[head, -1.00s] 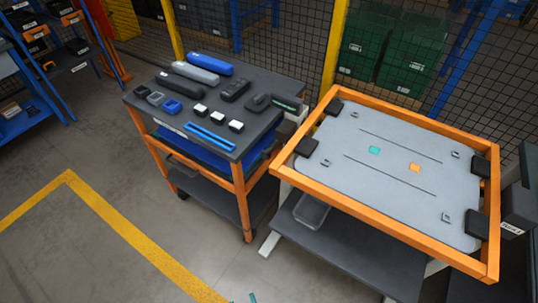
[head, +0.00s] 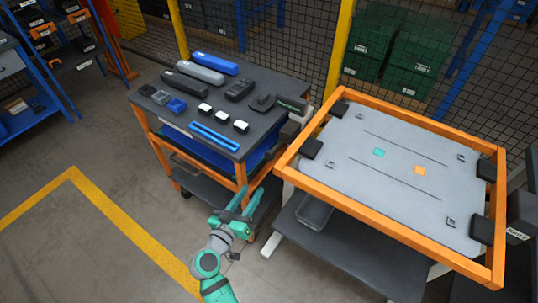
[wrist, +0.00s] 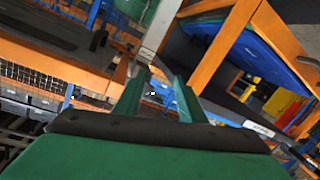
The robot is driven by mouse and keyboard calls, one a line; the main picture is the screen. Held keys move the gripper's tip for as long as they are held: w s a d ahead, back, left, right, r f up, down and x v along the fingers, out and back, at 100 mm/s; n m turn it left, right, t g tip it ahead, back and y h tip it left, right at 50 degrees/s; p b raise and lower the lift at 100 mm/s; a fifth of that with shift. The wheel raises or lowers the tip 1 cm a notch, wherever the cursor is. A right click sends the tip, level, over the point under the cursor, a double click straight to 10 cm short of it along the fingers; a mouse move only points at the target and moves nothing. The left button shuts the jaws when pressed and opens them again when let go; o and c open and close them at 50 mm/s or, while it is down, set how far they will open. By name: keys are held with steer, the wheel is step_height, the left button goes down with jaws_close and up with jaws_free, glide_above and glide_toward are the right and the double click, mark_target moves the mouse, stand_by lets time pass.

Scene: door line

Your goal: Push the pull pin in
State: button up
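I cannot clearly pick out a pull pin in either view. An orange-framed fixture (head: 400,238) holds a grey door panel (head: 350,180), with black blocks at its corners, such as the one at upper left (head: 338,108). My green gripper (head: 252,196) is low in front of the cart, left of the fixture and apart from it. In the wrist view my gripper's two fingers (wrist: 161,82) stand apart with nothing between them. Orange frame bars of the cart or fixture lie beyond them.
A cart with a dark top (head: 258,84) carries several dark, blue and white parts and a blue bar (head: 215,137). A grey bin (head: 314,212) sits on the shelf under the fixture. Mesh fencing stands behind. The floor at left is clear, with a yellow line (head: 120,215).

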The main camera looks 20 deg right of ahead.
mark_target(268, 156)
step_height(268, 156, up, 6)
steer(key=w+d+m+g+h, duration=0.1)
steer(key=w+d+m+h, duration=0.1)
steer(key=w+m+h, duration=0.1)
steer(key=x, duration=0.9)
steer(key=shift+w+d, duration=0.15)
steer(key=shift+d, duration=0.1)
steer(key=shift+c, duration=0.6)
